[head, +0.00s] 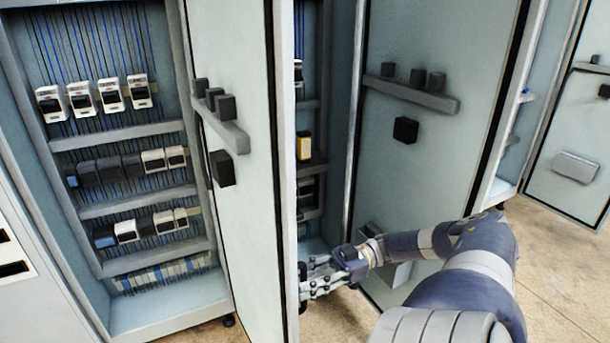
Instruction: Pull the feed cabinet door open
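The frames do not show which cabinet is the feed cabinet. The left cabinet (95,195) stands open, and its pale door (240,75) juts out toward me in the middle of the head view. This door carries a grey bar with dark knobs (222,120) and a black block below. A second pale door (455,60) stands open to the right, with a similar bar and block. My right gripper (303,283) is at the lower centre, with its fingertips close to the free edge of the middle door. I cannot tell whether they touch it. My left gripper is not in view.
The left cabinet holds rows of breakers (110,95). A narrow open cabinet (330,60) shows between the two doors. Another door (575,125) stands at the far right. Tan floor (565,260) is clear at the lower right.

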